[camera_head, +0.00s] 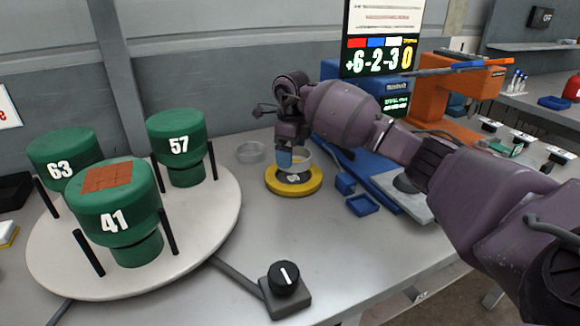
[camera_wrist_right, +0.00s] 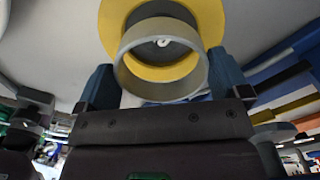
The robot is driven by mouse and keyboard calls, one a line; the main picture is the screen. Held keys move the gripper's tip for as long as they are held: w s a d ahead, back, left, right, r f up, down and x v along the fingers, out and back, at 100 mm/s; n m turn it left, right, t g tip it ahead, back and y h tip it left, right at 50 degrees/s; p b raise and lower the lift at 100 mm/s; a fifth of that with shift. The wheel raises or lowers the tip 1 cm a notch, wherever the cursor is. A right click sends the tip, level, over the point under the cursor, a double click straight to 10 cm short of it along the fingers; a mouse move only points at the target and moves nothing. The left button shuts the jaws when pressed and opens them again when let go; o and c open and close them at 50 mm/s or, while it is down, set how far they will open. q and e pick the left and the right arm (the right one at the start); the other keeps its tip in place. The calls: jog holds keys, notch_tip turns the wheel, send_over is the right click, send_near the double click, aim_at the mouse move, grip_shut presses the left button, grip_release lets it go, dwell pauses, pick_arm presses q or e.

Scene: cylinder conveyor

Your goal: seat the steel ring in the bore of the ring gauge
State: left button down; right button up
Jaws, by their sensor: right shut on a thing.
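My right gripper (camera_head: 292,158) reaches down over the ring gauge from the right. Its blue fingertips are shut on the steel ring (camera_head: 305,162), a pale grey, wide, thin-walled ring. In the right wrist view the steel ring (camera_wrist_right: 122,78) sits between the two fingertips (camera_wrist_right: 163,82). The ring gauge is a yellow disc (camera_head: 314,186) with a dark grey centre and a small white mark. It also shows in the wrist view (camera_wrist_right: 112,22), seen beyond and through the ring. The ring is over the gauge; whether they touch I cannot tell. My left gripper is not in view.
A white turntable (camera_head: 215,215) carries green numbered cylinders at left. A black knob (camera_head: 284,277) is in front. Blue trays (camera_head: 362,205) and a blue machine (camera_head: 335,120) stand to the right.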

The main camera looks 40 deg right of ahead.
aim_at(291, 178)
notch_tip(291, 178, down, 4)
jog(key=shift+b, duration=0.4)
jog(key=shift+w+f, duration=0.1)
jog(key=shift+f, duration=0.3)
jog(key=shift+r, duration=0.25)
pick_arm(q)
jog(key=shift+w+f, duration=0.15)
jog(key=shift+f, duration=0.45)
pick_arm(e)
jog(key=shift+f, duration=0.1)
jog(key=shift+f, duration=0.1)
jog(key=o, duration=0.7)
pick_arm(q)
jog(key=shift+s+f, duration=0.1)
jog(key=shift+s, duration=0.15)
